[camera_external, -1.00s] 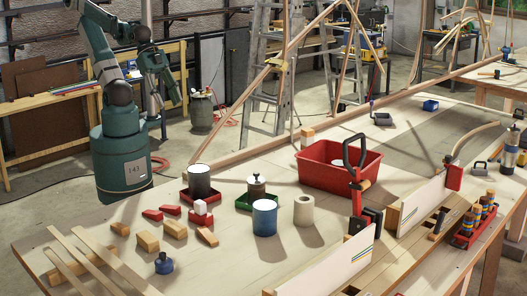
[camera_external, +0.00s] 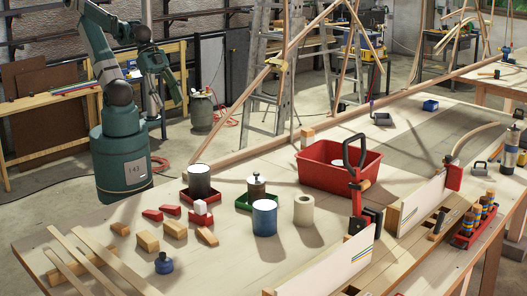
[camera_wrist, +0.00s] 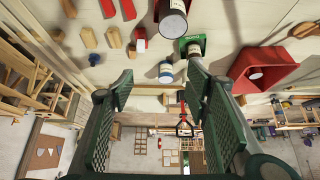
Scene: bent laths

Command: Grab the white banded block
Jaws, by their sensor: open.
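A small white block (camera_external: 200,207) with red at its lower part stands among the small pieces on the near left of the bench. It also shows in the wrist view (camera_wrist: 141,34) near the top. A second small block (camera_external: 307,137), pale with an orange-brown part, stands behind the red tote; I cannot tell for sure which one is the white banded block. My gripper (camera_wrist: 160,88) is open and empty, its two green fingers wide apart. In the external view it (camera_external: 165,92) hangs high beyond the bench's left edge, apart from both blocks.
Red wedges (camera_external: 153,214) and wooden blocks (camera_external: 148,241) lie near the white block.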

